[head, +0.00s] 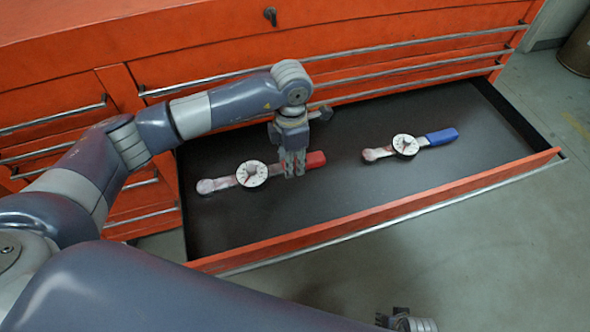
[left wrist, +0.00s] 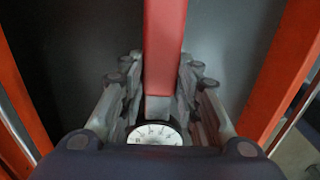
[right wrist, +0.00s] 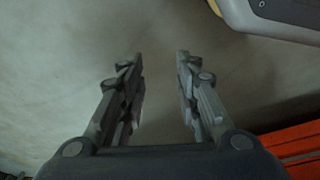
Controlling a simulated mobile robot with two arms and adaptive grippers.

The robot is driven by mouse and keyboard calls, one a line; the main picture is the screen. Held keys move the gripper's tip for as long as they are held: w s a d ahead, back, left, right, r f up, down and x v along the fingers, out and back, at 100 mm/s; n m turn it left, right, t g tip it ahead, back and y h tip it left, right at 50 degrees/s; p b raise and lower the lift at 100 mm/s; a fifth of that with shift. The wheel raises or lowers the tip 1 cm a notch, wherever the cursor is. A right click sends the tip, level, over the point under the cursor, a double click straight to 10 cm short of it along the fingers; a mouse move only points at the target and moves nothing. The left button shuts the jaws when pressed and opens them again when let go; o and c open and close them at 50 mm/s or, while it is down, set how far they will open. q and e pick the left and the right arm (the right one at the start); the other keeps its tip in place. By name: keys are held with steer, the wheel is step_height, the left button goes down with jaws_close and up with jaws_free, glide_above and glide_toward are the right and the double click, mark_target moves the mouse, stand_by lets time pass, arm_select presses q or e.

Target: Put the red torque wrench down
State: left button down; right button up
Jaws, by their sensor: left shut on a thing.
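The red torque wrench (head: 222,183) has a round white dial and a red handle. It is in the open drawer, level with the drawer floor or just above it; I cannot tell if it touches. My left gripper (head: 293,172) is shut on it near the handle, pointing down. In the left wrist view the red handle (left wrist: 165,45) runs between the fingers (left wrist: 160,95), with part of the dial below. My right gripper (right wrist: 158,85) is open and empty over the grey floor; in the head view it shows at the bottom edge (head: 400,320).
A blue-handled torque wrench (head: 439,137) lies to the right in the same drawer (head: 330,215). The drawer's orange front wall (head: 400,210) stands nearer to me. The orange cabinet (head: 200,45) rises behind. Bare dark drawer floor surrounds both wrenches.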

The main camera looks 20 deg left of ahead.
mark_target(292, 180)
arm_select(q)
steer(key=shift+f, duration=0.75)
step_height(292, 180, down, 3)
steer(key=shift+r, duration=0.1)
steer(key=shift+f, duration=0.35)
steer(key=shift+w, duration=0.1)
steer(key=c, duration=1.2)
jaws_free()
steer(key=shift+f, duration=0.1)
arm_select(e)
steer(key=shift+w+r, duration=0.25)
steer(key=shift+r, duration=0.7)
